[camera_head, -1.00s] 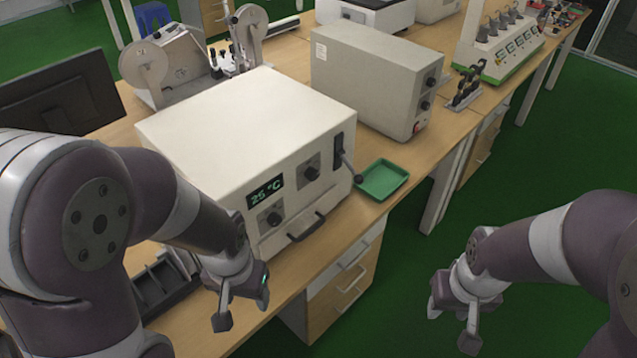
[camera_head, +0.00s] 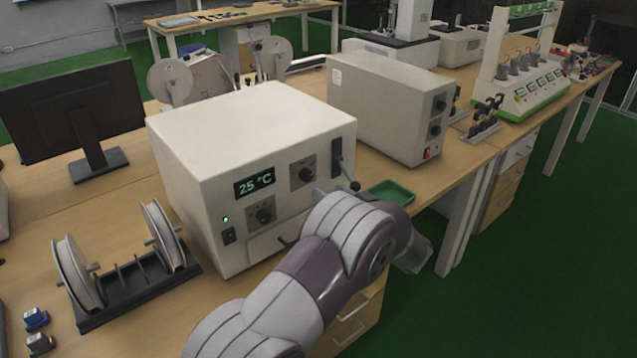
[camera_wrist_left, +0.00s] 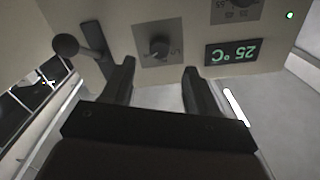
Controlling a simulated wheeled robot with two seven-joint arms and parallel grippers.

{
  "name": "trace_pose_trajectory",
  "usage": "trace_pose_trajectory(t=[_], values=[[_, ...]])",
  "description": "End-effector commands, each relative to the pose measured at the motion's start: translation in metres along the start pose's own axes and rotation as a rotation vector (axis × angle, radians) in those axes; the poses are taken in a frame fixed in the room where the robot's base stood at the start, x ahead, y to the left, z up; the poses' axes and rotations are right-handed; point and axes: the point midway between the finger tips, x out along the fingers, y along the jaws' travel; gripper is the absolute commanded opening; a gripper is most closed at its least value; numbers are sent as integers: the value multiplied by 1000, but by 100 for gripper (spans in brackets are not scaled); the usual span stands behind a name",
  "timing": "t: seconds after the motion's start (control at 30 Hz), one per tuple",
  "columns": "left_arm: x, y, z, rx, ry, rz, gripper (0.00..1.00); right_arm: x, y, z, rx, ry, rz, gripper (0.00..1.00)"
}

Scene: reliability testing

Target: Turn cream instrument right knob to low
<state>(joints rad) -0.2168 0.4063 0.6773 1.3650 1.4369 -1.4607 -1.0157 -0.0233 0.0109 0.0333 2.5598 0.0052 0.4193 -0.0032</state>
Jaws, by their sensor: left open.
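The cream instrument (camera_head: 250,135) stands on the bench with a front panel. It has a 25 °C display (camera_head: 254,183), a right knob (camera_head: 305,170), a lower left knob (camera_head: 262,213) and a black side lever (camera_head: 340,165). In the left wrist view the panel appears upside down, and the right knob (camera_wrist_left: 160,47) sits just beyond my left gripper (camera_wrist_left: 158,72). That gripper is open and empty, its two fingers apart on either side of the knob's line. Print beside the knob is hard to read. In the head view my left arm hides its gripper. My right gripper is not seen.
The side lever's ball end (camera_wrist_left: 66,45) is close to one left finger. A green tray (camera_head: 390,192) lies right of the instrument. A grey-beige box (camera_head: 385,100) stands behind it. A spool rack (camera_head: 130,285) and monitor (camera_head: 70,110) are at left.

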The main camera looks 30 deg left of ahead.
Motion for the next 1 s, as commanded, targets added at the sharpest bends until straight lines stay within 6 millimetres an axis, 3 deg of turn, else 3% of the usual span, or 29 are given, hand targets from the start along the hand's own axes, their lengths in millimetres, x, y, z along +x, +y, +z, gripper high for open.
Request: trace_pose_trajectory(t=[0.1, 0.3, 0.63, 0.67, 0.8, 0.83, 1.0], values=[[30, -1, 1, -2, -1, -3, 59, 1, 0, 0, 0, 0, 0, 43], [63, 0, 0, -2, -1, 0, 59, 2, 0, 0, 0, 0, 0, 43], [70, 0, 0, -2, 0, 3, 59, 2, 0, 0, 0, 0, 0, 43], [70, 0, 0, -2, 0, 3, 52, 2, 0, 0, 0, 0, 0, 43], [70, 0, 0, -3, 0, 3, 7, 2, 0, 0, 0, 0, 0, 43], [70, 0, 0, -3, 0, 3, 3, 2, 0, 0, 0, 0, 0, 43], [70, 0, 0, -7, 0, 3, 3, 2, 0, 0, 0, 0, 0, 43]])
